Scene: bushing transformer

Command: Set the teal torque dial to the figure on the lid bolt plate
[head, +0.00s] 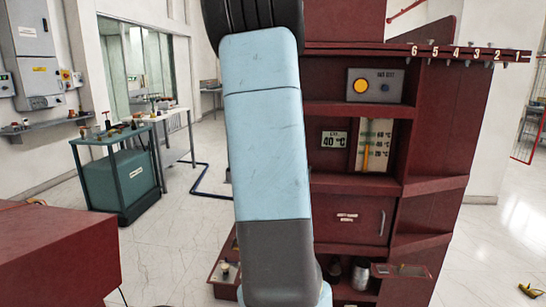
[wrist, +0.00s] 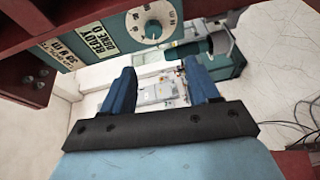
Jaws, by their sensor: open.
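In the wrist view a round white dial (wrist: 152,22) with black marks around it sits on a teal panel (wrist: 115,28) at the top. Its setting is too small to read. Pale labels (wrist: 98,40) with black lettering are left of the dial; the lettering is tilted and hard to read, one seeming to say READY. I cannot tell whether one is the lid bolt plate. My gripper (wrist: 159,66) has its two blue fingers apart with nothing between them, below the dial and clear of it. In the head view my arm hides the gripper, and the dial is not seen.
A teal cart (head: 115,175) stands at left. A dark red block (head: 55,255) is at front left. The white floor between is mostly clear.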

